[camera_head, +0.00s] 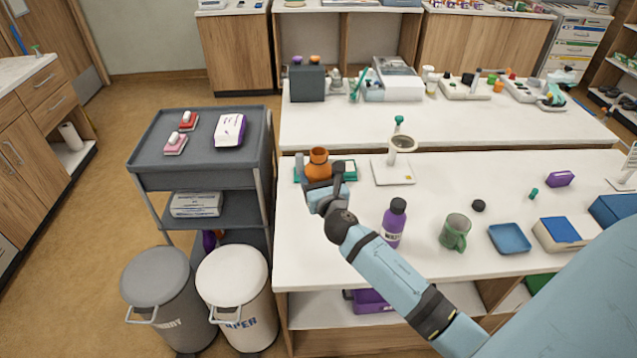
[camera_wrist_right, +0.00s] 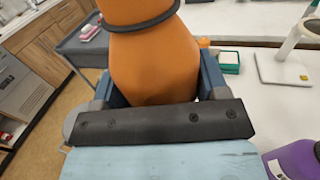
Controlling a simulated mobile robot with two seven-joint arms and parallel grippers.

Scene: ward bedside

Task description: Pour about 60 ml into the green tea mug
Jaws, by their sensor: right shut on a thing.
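The green tea mug (camera_head: 455,232) stands on the white table, right of the purple bottle. My right gripper (camera_head: 322,190) is at the table's left part, shut on an orange bottle (camera_head: 318,166). In the right wrist view the orange bottle (camera_wrist_right: 155,60) fills the space between the fingers, with a dark ring around its neck. It looks upright. I cannot tell whether its base touches the table. The mug's inside is mostly hidden from this angle. My left gripper does not show.
A purple bottle (camera_head: 394,222) with a dark cap stands between my gripper and the mug. A black cap-like disc (camera_head: 478,205) lies behind the mug, and a blue tray (camera_head: 509,239) sits right of it. A white stand (camera_head: 394,172) is behind my right forearm.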

